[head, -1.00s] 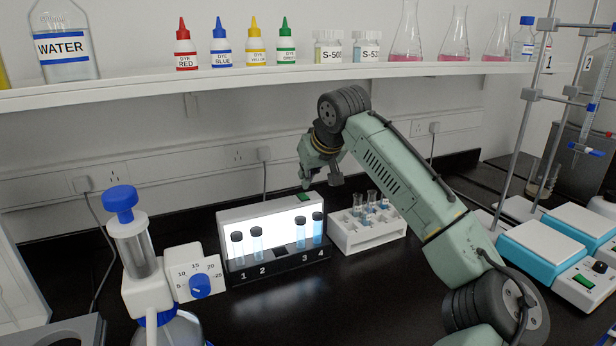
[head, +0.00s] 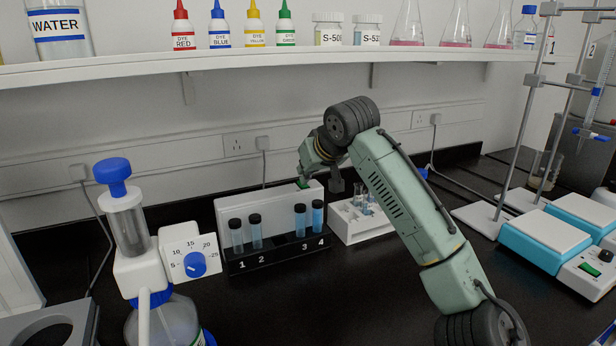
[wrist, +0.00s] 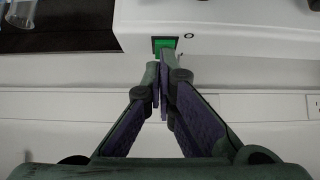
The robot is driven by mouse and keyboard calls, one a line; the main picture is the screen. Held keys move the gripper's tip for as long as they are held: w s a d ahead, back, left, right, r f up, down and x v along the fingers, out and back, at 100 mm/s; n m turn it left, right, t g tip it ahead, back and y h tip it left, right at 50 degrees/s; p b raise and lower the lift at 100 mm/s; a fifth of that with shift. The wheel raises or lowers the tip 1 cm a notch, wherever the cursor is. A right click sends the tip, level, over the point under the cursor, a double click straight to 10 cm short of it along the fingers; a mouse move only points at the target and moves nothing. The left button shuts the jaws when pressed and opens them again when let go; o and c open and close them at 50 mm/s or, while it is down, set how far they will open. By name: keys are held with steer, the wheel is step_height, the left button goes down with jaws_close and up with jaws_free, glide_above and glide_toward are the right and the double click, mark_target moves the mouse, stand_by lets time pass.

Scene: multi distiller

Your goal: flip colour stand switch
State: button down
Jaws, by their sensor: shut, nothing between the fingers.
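The colour stand (head: 283,218) is a white box with a black front rack, and its panel is now unlit. Vials with black caps stand in its numbered slots 1 to 4. The green switch (wrist: 164,45) sits on the stand's top at the right end, in a black frame beside an "O" mark. My gripper (wrist: 160,65) is shut and empty, with its fingertips at the switch's edge, seemingly touching it. In the head view my gripper (head: 305,182) points down at the stand's top right corner and partly hides the switch.
A white rack (head: 365,222) with glass tubes stands just right of the stand. A bottle-top dispenser (head: 128,230) with a blue knob is at left front. A shelf (head: 290,59) with dye bottles and flasks runs above. Stirrer plates (head: 545,238) are at right.

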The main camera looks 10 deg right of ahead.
steer(key=shift+w, duration=0.1)
steer(key=shift+w+a+r+p, duration=0.15)
steer(key=shift+w+r+p, duration=0.05)
steer(key=shift+w+p, duration=0.5)
steer(key=shift+r+p, duration=0.55)
step_height(320, 180, up, 3)
steer(key=shift+a+f+p, duration=0.1)
steer(key=shift+f+p, duration=0.05)
steer(key=shift+p, duration=1.1)
steer(key=b+v, duration=0.3)
steer(key=v, duration=0.7)
steer(key=shift+s+f, duration=0.25)
steer(key=shift+s, duration=0.25)
